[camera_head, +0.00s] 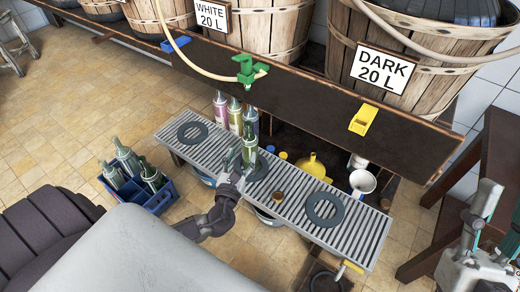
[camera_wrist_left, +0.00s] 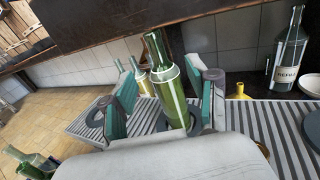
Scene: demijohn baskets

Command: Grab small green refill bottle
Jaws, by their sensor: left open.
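A green glass bottle (camera_head: 250,150) with a pale label stands on the slatted metal grate (camera_head: 215,155), at the middle dark ring. My left gripper (camera_head: 240,172) is close beside it in the head view. In the left wrist view the bottle (camera_wrist_left: 172,92) stands upright between the two teal-padded fingers of my left gripper (camera_wrist_left: 168,100), which are apart with gaps on both sides. My right gripper (camera_head: 493,225) is at the right edge, partly cut off, its fingers apart and empty.
A blue crate (camera_head: 158,203) with green bottles sits on the floor at left. Several coloured bottles (camera_head: 235,115) stand behind the grate. A yellow funnel (camera_head: 313,166) and white cup (camera_head: 362,182) are below the dark shelf board (camera_head: 300,98). Large barrels (camera_head: 268,30) stand above.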

